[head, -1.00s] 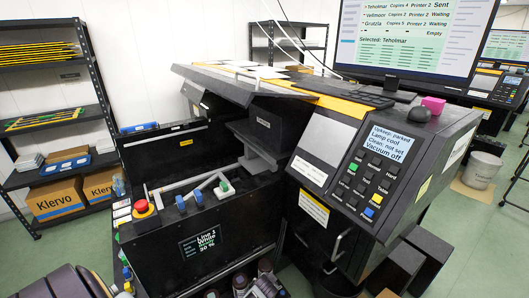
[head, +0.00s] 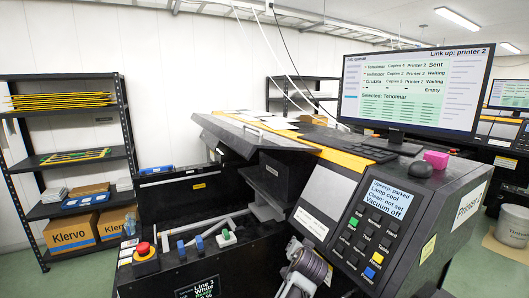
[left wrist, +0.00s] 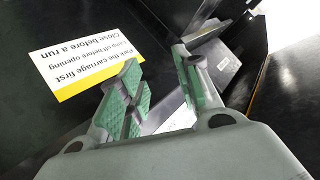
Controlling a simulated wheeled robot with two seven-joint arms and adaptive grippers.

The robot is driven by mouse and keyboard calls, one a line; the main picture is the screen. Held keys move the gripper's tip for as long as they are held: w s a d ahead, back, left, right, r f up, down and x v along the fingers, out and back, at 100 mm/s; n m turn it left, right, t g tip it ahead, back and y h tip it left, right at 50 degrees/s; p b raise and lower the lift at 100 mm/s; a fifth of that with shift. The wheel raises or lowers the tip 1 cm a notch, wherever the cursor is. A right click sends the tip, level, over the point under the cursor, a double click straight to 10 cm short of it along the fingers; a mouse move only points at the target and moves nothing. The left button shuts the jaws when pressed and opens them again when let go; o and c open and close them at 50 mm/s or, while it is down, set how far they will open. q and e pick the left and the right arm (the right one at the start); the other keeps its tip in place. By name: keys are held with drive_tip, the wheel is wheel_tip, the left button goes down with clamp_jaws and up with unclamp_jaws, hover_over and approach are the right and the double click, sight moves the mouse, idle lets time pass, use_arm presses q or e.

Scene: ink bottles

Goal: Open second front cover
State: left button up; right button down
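The black printer (head: 255,205) fills the middle of the head view. Its left top cover (head: 255,132) stands raised at a tilt. In the left wrist view a black panel (left wrist: 35,120) bears a white and yellow label (left wrist: 85,62) reading "Park the carriage first" and "Close before a run". My left gripper (left wrist: 158,88) is open, its green-padded fingers apart close to this panel; I cannot tell whether they touch it. In the head view my left gripper (head: 305,268) is in front of the printer's sloped panel, its fingertips unclear. My right gripper is not in view.
The control panel (head: 377,225) reads "Upkeep: parked", "Lamp cool", "Vacuum off". A red stop button (head: 144,248) and small blue knobs (head: 199,243) sit at the left front. A monitor (head: 415,88) stands behind. A shelf (head: 70,213) stands at the left.

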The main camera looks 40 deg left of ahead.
use_arm(q)
drive_tip(key=a+r+n+g+y, duration=0.1)
drive_tip(key=a+r+n+y, duration=0.2)
drive_tip(key=r, duration=1)
drive_tip(key=s+a+r+n+g+y, duration=0.1)
drive_tip(key=a+r+n+y, duration=0.2)
drive_tip(key=r, duration=0.9)
drive_tip(key=a+r+n+g+y, duration=0.1)
drive_tip(key=a+r+n+y, duration=0.2)
drive_tip(key=r, duration=1)
drive_tip(key=shift+s+a+r, duration=0.2)
drive_tip(key=shift+a+r, duration=0.15)
drive_tip(key=shift+a, duration=0.65)
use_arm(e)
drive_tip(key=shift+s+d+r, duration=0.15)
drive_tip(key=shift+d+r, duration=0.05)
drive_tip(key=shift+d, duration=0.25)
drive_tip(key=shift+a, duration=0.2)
